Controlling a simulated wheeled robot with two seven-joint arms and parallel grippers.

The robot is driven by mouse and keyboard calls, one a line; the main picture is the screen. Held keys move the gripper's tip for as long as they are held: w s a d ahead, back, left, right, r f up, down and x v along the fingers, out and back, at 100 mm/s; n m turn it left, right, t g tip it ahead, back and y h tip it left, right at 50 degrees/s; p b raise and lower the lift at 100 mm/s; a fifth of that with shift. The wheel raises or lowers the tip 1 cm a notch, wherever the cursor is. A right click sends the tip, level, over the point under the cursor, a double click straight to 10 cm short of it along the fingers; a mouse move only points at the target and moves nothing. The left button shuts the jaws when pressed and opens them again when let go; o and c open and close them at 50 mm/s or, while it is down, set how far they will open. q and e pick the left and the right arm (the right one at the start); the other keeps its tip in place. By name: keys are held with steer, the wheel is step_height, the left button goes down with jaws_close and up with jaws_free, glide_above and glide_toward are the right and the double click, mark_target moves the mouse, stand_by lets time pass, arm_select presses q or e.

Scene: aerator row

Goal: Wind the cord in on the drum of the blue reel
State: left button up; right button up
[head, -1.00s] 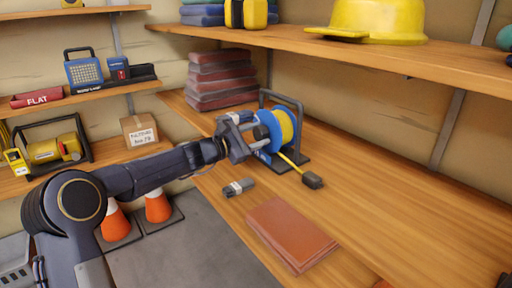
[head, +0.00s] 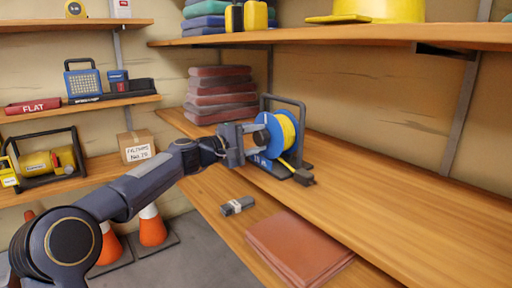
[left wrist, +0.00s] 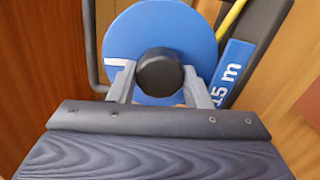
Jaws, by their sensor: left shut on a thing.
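The blue reel (head: 272,128) stands on the wooden bench in a dark frame with a "15 m" label, which shows in the left wrist view (left wrist: 232,70). Yellow cord is wound on its drum (head: 289,130). A short length of cord (head: 287,165) runs out to a dark plug (head: 303,177) lying close to the reel's base. My left gripper (head: 258,136) is at the reel's near face. In the left wrist view its two grey fingers (left wrist: 160,80) are shut on the black knob (left wrist: 158,70) of the blue disc. My right gripper is out of view.
A grey taped bundle (head: 237,206) and a brown-red flat mat (head: 297,248) lie in front of the reel. Stacked dark-red pads (head: 220,95) stand behind it to the left. A shelf (head: 340,38) overhangs the bench. The bench is clear to the right.

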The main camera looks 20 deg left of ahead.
arm_select(q)
steer(key=shift+f+m+b, duration=0.1)
steer(key=shift+m+b, duration=0.25)
steer(key=shift+m, duration=0.25)
steer(key=o, duration=1)
steer(key=v, duration=0.7)
steer(key=shift+s+a, duration=0.25)
steer(key=shift+s, duration=0.05)
